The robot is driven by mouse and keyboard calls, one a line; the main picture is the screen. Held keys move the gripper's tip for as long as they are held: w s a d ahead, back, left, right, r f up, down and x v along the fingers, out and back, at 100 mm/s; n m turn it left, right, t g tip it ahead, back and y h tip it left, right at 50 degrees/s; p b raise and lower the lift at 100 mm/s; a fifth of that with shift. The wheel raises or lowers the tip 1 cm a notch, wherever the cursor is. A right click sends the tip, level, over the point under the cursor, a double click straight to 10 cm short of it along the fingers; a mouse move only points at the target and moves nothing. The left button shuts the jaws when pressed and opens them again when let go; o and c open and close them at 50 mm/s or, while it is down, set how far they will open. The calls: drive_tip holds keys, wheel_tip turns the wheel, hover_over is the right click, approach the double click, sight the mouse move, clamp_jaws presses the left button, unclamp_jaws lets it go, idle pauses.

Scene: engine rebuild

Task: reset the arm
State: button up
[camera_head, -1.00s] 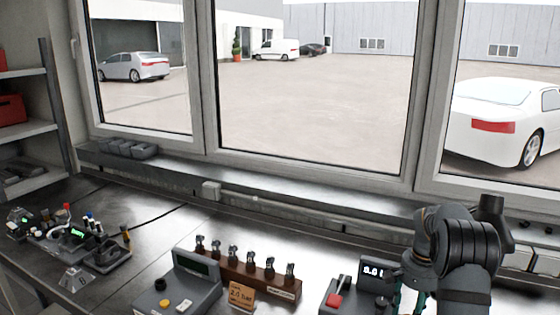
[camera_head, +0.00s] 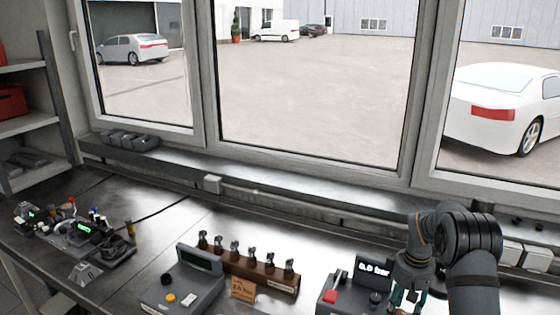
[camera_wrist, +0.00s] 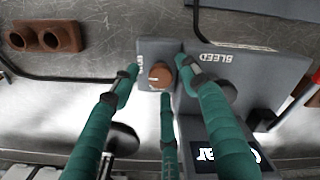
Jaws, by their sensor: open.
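My gripper (camera_head: 408,296) hangs at the lower right in the head view, beside a grey box with a lit display (camera_head: 374,268) reading 0.0 bar. In the wrist view its green fingers (camera_wrist: 160,82) are spread apart, with nothing held between them. A copper-brown round part (camera_wrist: 160,76) on a grey block (camera_wrist: 152,49) shows between the fingertips. I cannot tell whether any finger touches it. A grey panel marked BLEED (camera_wrist: 235,62) lies beside that block, and the display shows below it upside down.
A red button (camera_head: 331,296) sits on the box left of my gripper. A wooden rack (camera_head: 262,279) of several small metal parts and a grey console (camera_head: 182,290) stand further left. The window sill (camera_head: 300,205) runs behind. Bench between the console and the left fixtures is clear.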

drive_tip(key=m+b, duration=0.1)
drive_tip(key=m, duration=0.1)
drive_tip(key=shift+w+f+m+b, duration=0.15)
drive_tip(key=shift+f+m+b, duration=0.2)
drive_tip(key=shift+m+b, duration=0.05)
drive_tip(key=m+b, duration=0.2)
drive_tip(key=m, duration=0.2)
drive_tip(key=shift+m+b, duration=0.3)
drive_tip(key=shift+b, duration=0.05)
drive_tip(key=m+b, duration=0.2)
drive_tip(key=m, duration=0.2)
drive_tip(key=shift+r, duration=0.1)
drive_tip(key=m+b, duration=0.1)
drive_tip(key=m, duration=0.2)
drive_tip(key=shift+m, duration=0.3)
wheel_tip(320, 180, up, 12)
drive_tip(key=m, duration=0.1)
wheel_tip(320, 180, down, 12)
drive_tip(key=shift+r, duration=0.15)
wheel_tip(320, 180, up, 6)
drive_tip(key=shift+f, duration=0.1)
drive_tip(key=shift+r, duration=0.55)
